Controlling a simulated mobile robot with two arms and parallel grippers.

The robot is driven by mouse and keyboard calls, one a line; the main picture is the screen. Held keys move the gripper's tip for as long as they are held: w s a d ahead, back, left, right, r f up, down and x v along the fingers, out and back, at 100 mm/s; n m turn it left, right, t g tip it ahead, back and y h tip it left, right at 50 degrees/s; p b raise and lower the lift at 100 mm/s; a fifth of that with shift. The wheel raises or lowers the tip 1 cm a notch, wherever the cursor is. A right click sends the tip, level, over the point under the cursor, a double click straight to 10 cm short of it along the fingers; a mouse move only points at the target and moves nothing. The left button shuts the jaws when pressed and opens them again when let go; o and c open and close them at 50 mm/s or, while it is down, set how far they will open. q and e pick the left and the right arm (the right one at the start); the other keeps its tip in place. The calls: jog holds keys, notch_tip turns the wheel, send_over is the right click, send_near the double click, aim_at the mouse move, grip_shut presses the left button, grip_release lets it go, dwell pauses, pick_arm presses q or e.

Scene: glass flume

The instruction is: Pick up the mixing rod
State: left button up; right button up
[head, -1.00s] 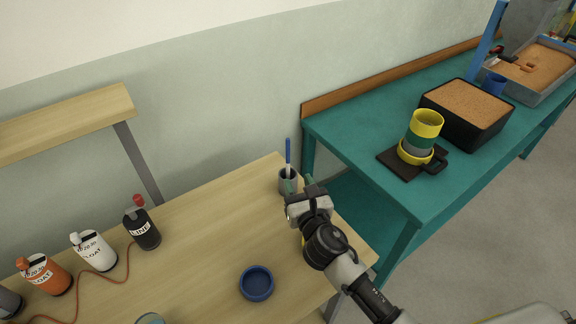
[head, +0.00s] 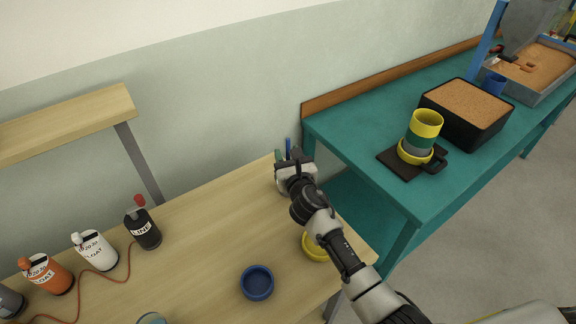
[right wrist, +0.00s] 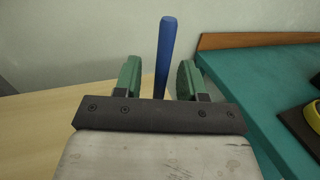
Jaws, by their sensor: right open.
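The mixing rod (head: 288,146) is a thin blue stick standing up at the far right corner of the wooden table. Its lower part and most of the grey cup around it are hidden behind my right gripper (head: 283,155). In the right wrist view the blue rod (right wrist: 165,55) stands nearly upright between the two green fingers of the open right gripper (right wrist: 158,78), with a gap on each side. My left gripper is not in view.
A blue dish (head: 257,283) and a yellow dish (head: 316,246) sit on the wooden table (head: 205,235). Several labelled bottles (head: 142,226) stand at left. A teal bench (head: 375,115) to the right bears a black box (head: 468,112) and a yellow-and-green cup (head: 424,127).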

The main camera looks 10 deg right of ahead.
aim_at(288, 139)
grip_shut()
notch_tip(288, 139, up, 10)
jog(key=p, duration=0.3)
dwell(0.3)
jog(key=shift+s, duration=0.1)
